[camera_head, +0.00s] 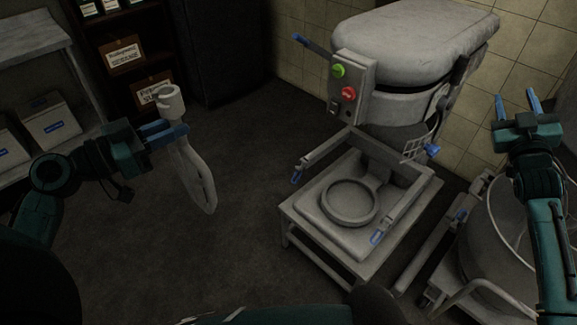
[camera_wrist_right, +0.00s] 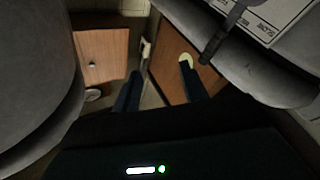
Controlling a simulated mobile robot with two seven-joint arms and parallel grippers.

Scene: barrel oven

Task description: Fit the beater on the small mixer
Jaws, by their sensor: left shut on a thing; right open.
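The mixer (camera_head: 400,75) stands at the centre right in the head view, with a grey head and a control box (camera_head: 346,92) carrying a green and a red button. My left gripper (camera_head: 172,132) is shut on the beater (camera_head: 198,178), a pale flat paddle with a round collar on top. The beater hangs in the air, collar up, left of the mixer and apart from it. My right gripper (camera_head: 532,103) is open and empty, raised to the right of the mixer. Its fingers also show in the right wrist view (camera_wrist_right: 160,90). The mixer's underside is hidden.
A low stand (camera_head: 300,219) under the mixer head bears a round ring (camera_head: 350,202) with no bowl in it. A large bowl (camera_head: 490,235) on a wheeled trolley stands at the right. Shelves with boxes (camera_head: 50,122) are at the left. Floor between is clear.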

